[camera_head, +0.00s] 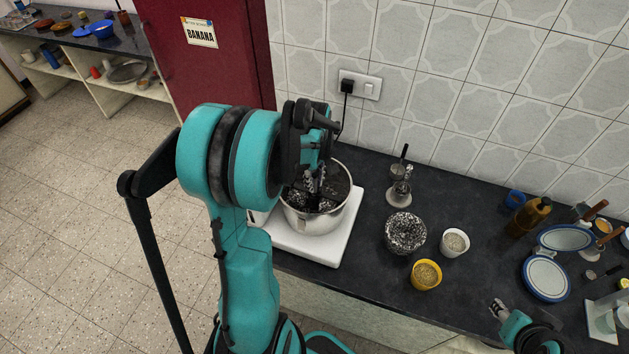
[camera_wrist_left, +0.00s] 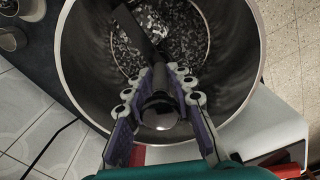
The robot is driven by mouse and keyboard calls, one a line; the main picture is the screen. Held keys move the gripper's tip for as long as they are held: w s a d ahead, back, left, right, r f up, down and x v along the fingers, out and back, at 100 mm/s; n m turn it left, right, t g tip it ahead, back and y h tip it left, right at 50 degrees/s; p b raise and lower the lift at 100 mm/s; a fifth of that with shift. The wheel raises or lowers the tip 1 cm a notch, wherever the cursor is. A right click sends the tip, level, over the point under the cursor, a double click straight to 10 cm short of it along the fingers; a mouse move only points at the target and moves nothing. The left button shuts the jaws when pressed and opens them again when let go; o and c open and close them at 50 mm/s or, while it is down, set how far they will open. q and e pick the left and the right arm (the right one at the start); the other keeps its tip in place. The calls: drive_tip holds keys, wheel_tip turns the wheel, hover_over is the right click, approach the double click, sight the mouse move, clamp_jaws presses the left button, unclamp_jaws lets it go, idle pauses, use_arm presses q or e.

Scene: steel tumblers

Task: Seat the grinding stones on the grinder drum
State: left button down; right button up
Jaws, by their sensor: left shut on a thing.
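The grinder drum (camera_head: 313,219) is a steel pot on a white base (camera_head: 338,243) on the dark counter. In the left wrist view the drum (camera_wrist_left: 237,35) has a speckled floor. The grinding stones (camera_wrist_left: 151,22), speckled black and white with a dark bar, show inside the drum's rim. My left gripper (camera_head: 316,178) is over the drum, pointing down into it. In the left wrist view its fingers (camera_wrist_left: 160,88) are closed around the dark, round-ended handle of the stones. Whether the stones rest on the floor is unclear. My right gripper (camera_head: 497,308) is over the counter's front edge, apart from the drum.
A speckled bowl (camera_head: 405,233), a yellow cup (camera_head: 426,275), a white cup (camera_head: 454,243) and a metal piece with a dark handle (camera_head: 399,185) stand right of the grinder. Blue-rimmed plates (camera_head: 546,278) and a brown bottle (camera_head: 529,217) are farther right. A wall socket (camera_head: 360,85) is behind.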

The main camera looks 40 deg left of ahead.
use_arm(q)
drive_tip(key=shift+r, duration=0.2)
drive_tip(key=shift+r+p, duration=0.85)
drive_tip(key=shift+r, duration=0.2)
drive_tip(key=shift+f+b, duration=2.05)
drive_tip(key=shift+f, duration=0.2)
idle(0.8)
drive_tip(key=c, duration=1.2)
unclamp_jaws()
drive_tip(key=shift+r, duration=0.1)
